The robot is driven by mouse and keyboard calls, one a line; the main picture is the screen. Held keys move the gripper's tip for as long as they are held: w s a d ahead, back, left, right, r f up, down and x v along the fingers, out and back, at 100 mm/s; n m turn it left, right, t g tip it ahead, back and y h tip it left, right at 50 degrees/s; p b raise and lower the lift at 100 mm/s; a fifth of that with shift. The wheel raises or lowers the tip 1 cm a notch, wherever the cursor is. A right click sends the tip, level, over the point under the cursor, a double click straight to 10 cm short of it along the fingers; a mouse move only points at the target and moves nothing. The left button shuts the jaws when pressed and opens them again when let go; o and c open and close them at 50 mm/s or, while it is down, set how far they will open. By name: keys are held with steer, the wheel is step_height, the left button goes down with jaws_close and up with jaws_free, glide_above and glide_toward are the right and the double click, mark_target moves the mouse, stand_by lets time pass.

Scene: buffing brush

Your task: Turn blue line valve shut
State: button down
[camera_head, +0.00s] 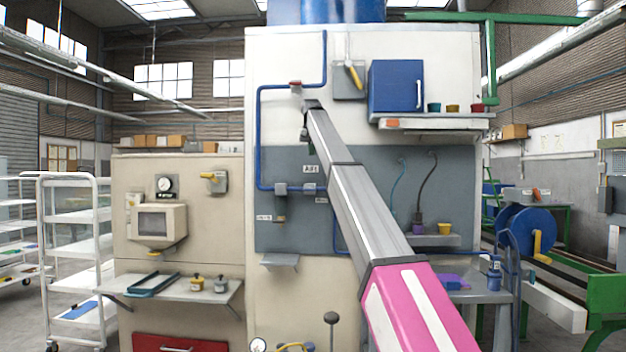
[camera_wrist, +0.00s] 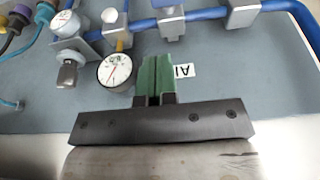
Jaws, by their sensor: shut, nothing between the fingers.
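The blue line (camera_head: 258,140) is a pipe that runs down and across the grey panel, held by grey brackets (camera_head: 280,189). In the wrist view the blue pipe (camera_wrist: 200,14) crosses the top, with grey block fittings (camera_wrist: 172,24) and a white dial gauge (camera_wrist: 115,70). A grey knob-like part (camera_wrist: 68,70) hangs left of the gauge; I cannot tell if it is the valve handle. My gripper (camera_wrist: 157,78) has green fingers, shut and empty, in front of the panel beside the gauge, apparently just short of the pipe. My arm hides part of the panel in the head view.
A red-topped fitting (camera_head: 295,84) sits on the upper pipe. A yellow lever (camera_head: 354,76) and a blue box (camera_head: 396,87) are at upper right. A small grey shelf (camera_head: 279,260) juts out below the pipe. A white label (camera_wrist: 184,71) is close to my fingers.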

mark_target(311, 189)
steer(key=s+x, duration=0.1)
steer(key=x, duration=1.2)
steer(key=shift+f, duration=0.55)
steer(key=shift+d+f+y, duration=0.15)
steer(key=shift+d+y, duration=0.2)
steer(key=shift+y, duration=0.65)
steer(key=y, duration=0.1)
steer(key=f+y, duration=0.1)
steer(key=y, duration=0.1)
steer(key=d+m+y, duration=0.1)
steer(key=y, duration=0.1)
steer(key=shift+f, duration=0.3)
steer(key=shift+d+f, duration=0.1)
steer(key=shift+d, duration=0.05)
stand_by(0.4)
steer(key=shift+a+r, duration=0.4)
steer(key=shift+a, duration=0.35)
